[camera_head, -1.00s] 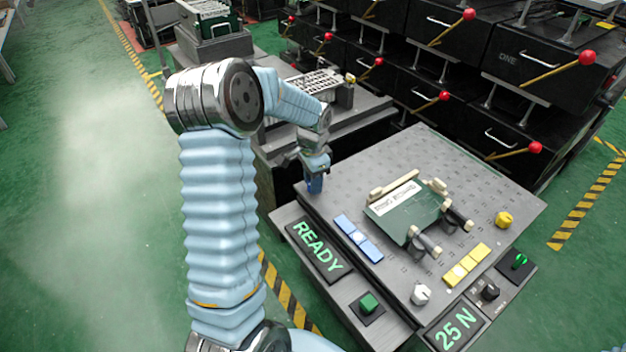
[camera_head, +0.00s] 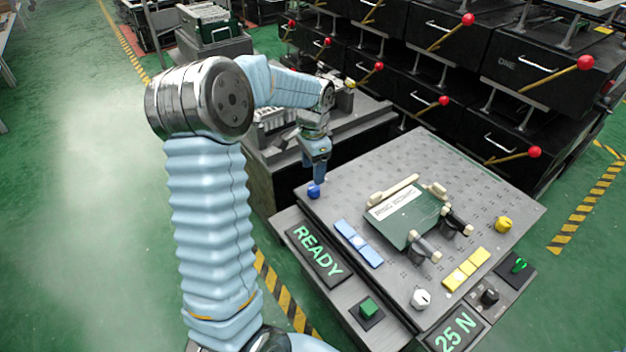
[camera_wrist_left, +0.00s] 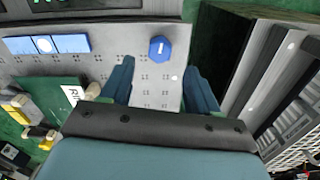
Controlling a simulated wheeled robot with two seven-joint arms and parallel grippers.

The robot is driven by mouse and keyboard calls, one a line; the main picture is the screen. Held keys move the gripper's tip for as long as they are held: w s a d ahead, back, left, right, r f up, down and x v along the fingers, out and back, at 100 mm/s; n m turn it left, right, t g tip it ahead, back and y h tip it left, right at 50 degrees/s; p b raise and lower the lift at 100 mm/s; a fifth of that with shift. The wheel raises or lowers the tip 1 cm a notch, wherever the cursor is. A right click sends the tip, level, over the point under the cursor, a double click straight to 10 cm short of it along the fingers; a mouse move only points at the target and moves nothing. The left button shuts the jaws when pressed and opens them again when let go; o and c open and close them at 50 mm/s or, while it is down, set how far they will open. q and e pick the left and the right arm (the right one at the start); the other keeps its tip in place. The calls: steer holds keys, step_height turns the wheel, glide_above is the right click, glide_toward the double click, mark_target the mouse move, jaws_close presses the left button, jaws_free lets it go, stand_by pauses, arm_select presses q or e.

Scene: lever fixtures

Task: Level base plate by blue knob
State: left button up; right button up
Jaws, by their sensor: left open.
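The blue knob (camera_head: 313,190) sits at the left corner of the grey perforated base plate (camera_head: 400,160). In the left wrist view the blue knob (camera_wrist_left: 160,49) is ahead of the open fingers, in line with the gap between them. My left gripper (camera_head: 319,178) is just above and beside the knob; whether it touches is hard to tell in the head view. In the left wrist view my left gripper (camera_wrist_left: 158,85) is open and empty. A blue level vial (camera_head: 358,243) lies on the plate, and a yellow one (camera_head: 466,270) lies toward its front right. My right gripper is not in view.
A green fixture (camera_head: 410,215) with clamps is mounted mid-plate. A yellow knob (camera_head: 503,224) and a white knob (camera_head: 421,298) stand at other corners. A READY panel (camera_head: 317,252) and a green button (camera_head: 369,307) lie in front. Black drawers with red-balled levers (camera_head: 535,152) stand behind.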

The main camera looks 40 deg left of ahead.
mark_target(313, 187)
arm_select(q)
step_height(313, 187, up, 7)
steer(key=shift+r, duration=0.15)
stand_by(0.5)
